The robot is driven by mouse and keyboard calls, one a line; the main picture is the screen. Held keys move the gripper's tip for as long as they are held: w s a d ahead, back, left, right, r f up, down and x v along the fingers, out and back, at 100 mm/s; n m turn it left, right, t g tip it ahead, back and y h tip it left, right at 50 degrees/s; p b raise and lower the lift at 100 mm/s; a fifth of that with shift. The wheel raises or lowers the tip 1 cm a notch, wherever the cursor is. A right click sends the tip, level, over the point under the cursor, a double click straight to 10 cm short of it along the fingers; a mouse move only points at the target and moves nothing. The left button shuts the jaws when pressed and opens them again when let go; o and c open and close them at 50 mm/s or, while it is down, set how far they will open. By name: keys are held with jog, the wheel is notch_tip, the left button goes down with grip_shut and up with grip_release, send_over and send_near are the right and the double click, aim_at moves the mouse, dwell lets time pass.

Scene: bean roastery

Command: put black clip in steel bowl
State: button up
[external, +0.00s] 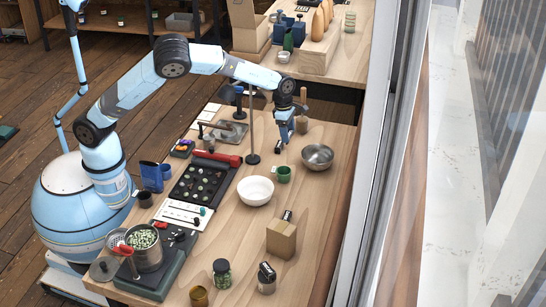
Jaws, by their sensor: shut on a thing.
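The steel bowl (318,157) stands on the wooden table near its right edge and looks empty. My gripper (280,141) points down just left of and behind the bowl, shut on a small dark thing that appears to be the black clip (278,149). The clip is small and partly hidden by the fingers. I cannot tell whether it touches the table or hangs just above it.
A green mug (284,174) and a white bowl (255,191) stand in front of my gripper. A thin upright stand (252,125) rises at its left. A black tray (200,180) lies at the left.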

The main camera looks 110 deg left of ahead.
jog(key=w+a+f+n+t+y, duration=0.25)
jog(key=w+n, duration=0.25)
jog(key=w, duration=0.6)
jog(key=shift+t, duration=0.35)
jog(key=shift+a+f, duration=0.15)
jog(key=shift+f, duration=4.75)
jog(key=o, duration=0.8)
jog(key=v, duration=1.2)
jog(key=shift+a+r, duration=0.1)
